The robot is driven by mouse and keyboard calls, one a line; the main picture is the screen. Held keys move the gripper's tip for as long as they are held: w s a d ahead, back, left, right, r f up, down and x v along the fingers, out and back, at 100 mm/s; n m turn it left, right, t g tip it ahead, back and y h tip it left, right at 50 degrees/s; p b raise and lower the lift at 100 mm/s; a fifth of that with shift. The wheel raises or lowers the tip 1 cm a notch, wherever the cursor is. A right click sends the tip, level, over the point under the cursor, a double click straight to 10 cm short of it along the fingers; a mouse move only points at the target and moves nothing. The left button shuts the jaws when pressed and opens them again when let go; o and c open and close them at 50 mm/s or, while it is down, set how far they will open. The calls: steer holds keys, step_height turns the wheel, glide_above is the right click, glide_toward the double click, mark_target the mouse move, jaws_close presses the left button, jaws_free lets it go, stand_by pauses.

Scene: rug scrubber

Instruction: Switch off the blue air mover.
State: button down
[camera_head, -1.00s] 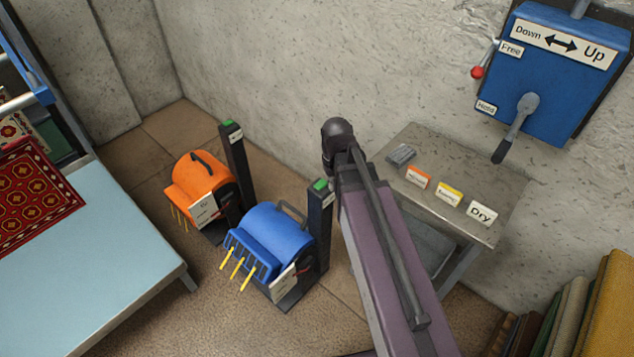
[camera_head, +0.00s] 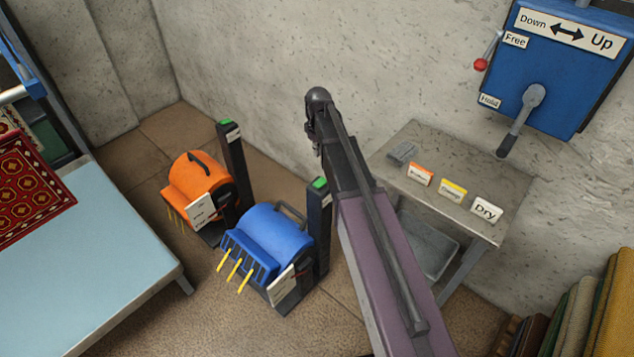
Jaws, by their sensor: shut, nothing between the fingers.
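The blue air mover (camera_head: 272,234) stands on the floor in the middle of the head view, with a dark post (camera_head: 318,240) at its right rear. The post has a green top (camera_head: 320,183) and a small white label. Yellow strips stick out from the mover's front grille. A white tag hangs on its side, its text too small to read. My arm, purple with a dark end, reaches up behind and right of the blue mover.
An orange air mover (camera_head: 201,190) with its own green-topped post (camera_head: 232,160) stands behind left. A metal table (camera_head: 410,143) with label cards stands right of my arm. A blue lever box (camera_head: 560,75) is on the wall. A pale blue platform (camera_head: 100,260) fills the left; rolled rugs (camera_head: 590,310) stand lower right.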

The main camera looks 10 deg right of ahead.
mark_target(317, 185)
steer(key=shift+f, duration=0.25)
step_height(317, 185, down, 14)
steer(key=b, duration=1.4)
steer(key=shift+s+a+r, duration=0.1)
steer(key=shift+r, duration=0.15)
stand_by(0.5)
